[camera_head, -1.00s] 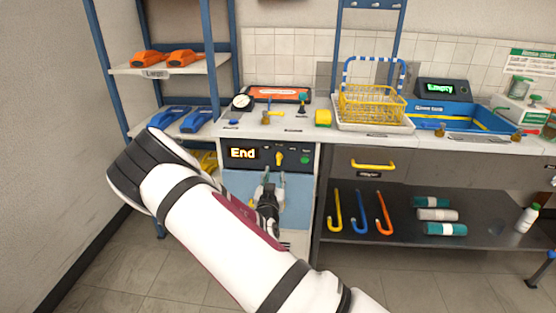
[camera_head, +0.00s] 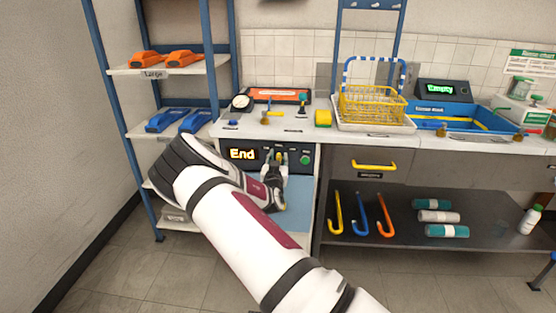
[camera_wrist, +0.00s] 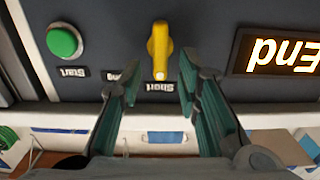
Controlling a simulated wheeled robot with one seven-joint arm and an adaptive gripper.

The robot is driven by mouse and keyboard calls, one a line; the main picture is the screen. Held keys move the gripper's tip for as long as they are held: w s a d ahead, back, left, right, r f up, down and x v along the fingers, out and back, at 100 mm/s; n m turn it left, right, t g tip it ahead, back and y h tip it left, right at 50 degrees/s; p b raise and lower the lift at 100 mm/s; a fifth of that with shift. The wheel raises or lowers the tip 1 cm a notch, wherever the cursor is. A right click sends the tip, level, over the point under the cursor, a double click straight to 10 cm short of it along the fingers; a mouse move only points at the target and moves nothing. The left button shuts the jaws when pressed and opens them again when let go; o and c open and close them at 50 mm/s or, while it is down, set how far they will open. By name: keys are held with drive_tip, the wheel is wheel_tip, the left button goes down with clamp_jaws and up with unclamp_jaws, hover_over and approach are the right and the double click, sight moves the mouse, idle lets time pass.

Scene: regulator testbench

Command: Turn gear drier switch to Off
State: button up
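The yellow drier switch (camera_wrist: 159,48) is a knob on the dark panel (camera_wrist: 110,25), seen upside down in the wrist view. Its long axis stands roughly upright, with one end near a label that seems to read "Short". In the head view the switch (camera_head: 279,158) is partly hidden by my gripper (camera_head: 277,160). In the wrist view my gripper (camera_wrist: 158,75) is open, with one finger on each side of the switch's line. The fingertips are near the knob's lower end in that view. I cannot tell whether they touch it.
A lit display (camera_head: 243,154) reading "End" and a green Start button (camera_head: 305,159) flank the switch. The counter (camera_head: 265,132) above holds a gauge (camera_head: 242,103) and a yellow block (camera_head: 323,118). Shelves (camera_head: 165,68) stand left; a yellow basket (camera_head: 373,104) stands right.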

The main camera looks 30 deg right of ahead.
clamp_jaws()
drive_tip(key=n+b, duration=0.2)
drive_tip(key=n, duration=0.1)
drive_tip(key=n+b, duration=0.1)
drive_tip(key=shift+w+a+f+n, duration=0.15)
drive_tip(key=shift+w+a+n, duration=0.1)
drive_tip(key=shift+a+n, duration=0.15)
drive_tip(key=n, duration=0.1)
drive_tip(key=n+b, duration=0.1)
drive_tip(key=n, duration=0.1)
drive_tip(key=n+b, duration=0.1)
drive_tip(key=n, duration=0.1)
drive_tip(key=shift+w+a+f, duration=0.15)
drive_tip(key=shift+a+f, duration=0.05)
drive_tip(key=shift+a, duration=0.05)
drive_tip(key=shift+b, duration=0.3)
unclamp_jaws()
